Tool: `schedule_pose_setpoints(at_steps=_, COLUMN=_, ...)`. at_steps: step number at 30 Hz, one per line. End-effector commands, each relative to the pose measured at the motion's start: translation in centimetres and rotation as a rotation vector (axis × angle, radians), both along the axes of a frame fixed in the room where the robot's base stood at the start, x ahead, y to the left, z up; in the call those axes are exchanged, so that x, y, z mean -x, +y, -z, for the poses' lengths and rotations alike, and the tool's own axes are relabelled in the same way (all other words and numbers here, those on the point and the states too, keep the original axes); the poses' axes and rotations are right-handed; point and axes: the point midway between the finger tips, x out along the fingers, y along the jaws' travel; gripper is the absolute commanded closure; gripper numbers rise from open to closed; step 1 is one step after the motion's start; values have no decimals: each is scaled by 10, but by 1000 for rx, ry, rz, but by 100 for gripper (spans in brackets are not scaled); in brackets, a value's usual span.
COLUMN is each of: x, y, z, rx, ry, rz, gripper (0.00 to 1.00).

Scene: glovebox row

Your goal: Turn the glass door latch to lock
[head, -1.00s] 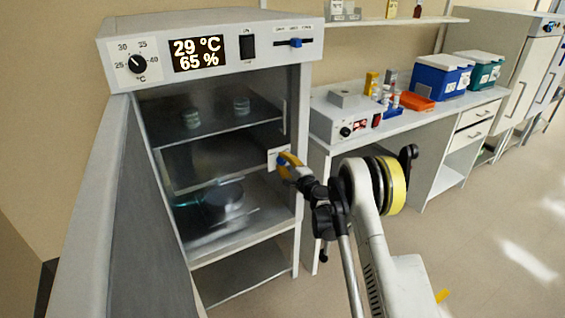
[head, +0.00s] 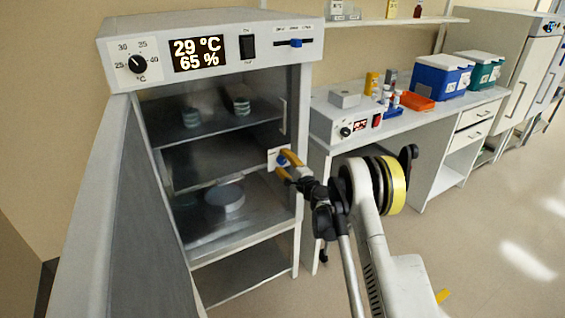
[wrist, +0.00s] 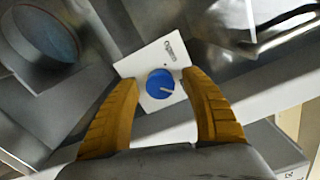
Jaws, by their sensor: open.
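The latch is a round blue knob (wrist: 159,84) on a white plate (wrist: 150,58), at the right edge of the cabinet opening. In the wrist view its pale pointer line points right and slightly down. In the head view the knob (head: 282,160) is small and partly hidden by my gripper. My gripper (head: 284,164) has two yellow fingers, spread apart. In the wrist view the fingers stand on either side of the knob, with visible gaps. The glass door (head: 215,150) appears to lie across the opening; its edges are hard to make out.
The cabinet's solid outer door (head: 140,210) stands swung open at the left. Shelves behind the glass hold several round dishes. A bench (head: 430,115) with a red-switch instrument (head: 345,122), coolers and an orange tray stands to the right.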

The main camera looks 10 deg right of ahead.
Motion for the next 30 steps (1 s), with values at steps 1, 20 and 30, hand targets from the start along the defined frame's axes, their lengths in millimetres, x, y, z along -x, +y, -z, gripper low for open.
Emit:
schedule_pose_setpoints(at_steps=1, x=2, y=-1, z=0, rx=0, ry=0, rz=1, gripper=45)
schedule_pose_setpoints(at_steps=20, x=107, y=-35, z=0, rx=0, ry=0, rz=1, gripper=45)
schedule_pose_setpoints(at_steps=30, x=114, y=-37, z=0, rx=0, ry=0, rz=0, gripper=45)
